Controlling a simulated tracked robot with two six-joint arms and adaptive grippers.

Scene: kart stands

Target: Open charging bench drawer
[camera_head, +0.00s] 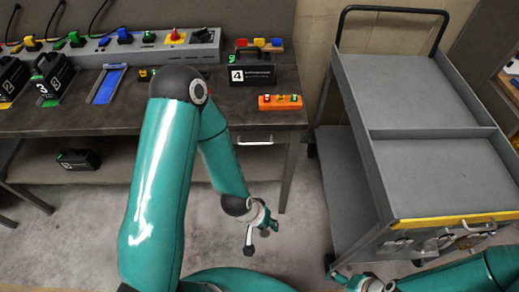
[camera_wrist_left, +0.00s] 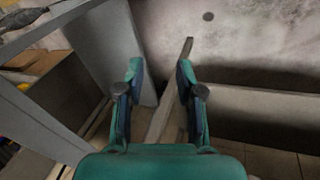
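The charging bench (camera_head: 110,128) stands at the left in the head view. Its drawer (camera_head: 265,135) is under the right end of the top and looks shut, with a pale bar handle (camera_head: 255,143) on its front. My left arm crosses in front of the bench and hides part of it. My left gripper (camera_head: 261,232) hangs low over the floor, below and apart from the handle. Its fingers are spread and empty, as the left wrist view (camera_wrist_left: 160,85) shows. My right gripper (camera_head: 352,283) is at the bottom edge, near the cart's foot; its fingers are unclear.
A grey cart (camera_head: 432,150) with a black push bar stands right of the bench. The bench top holds black battery boxes (camera_head: 252,70), an orange block (camera_head: 280,101), a blue tray (camera_head: 107,86) and a charging strip (camera_head: 140,50). Bare floor (camera_head: 295,205) lies between bench and cart.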

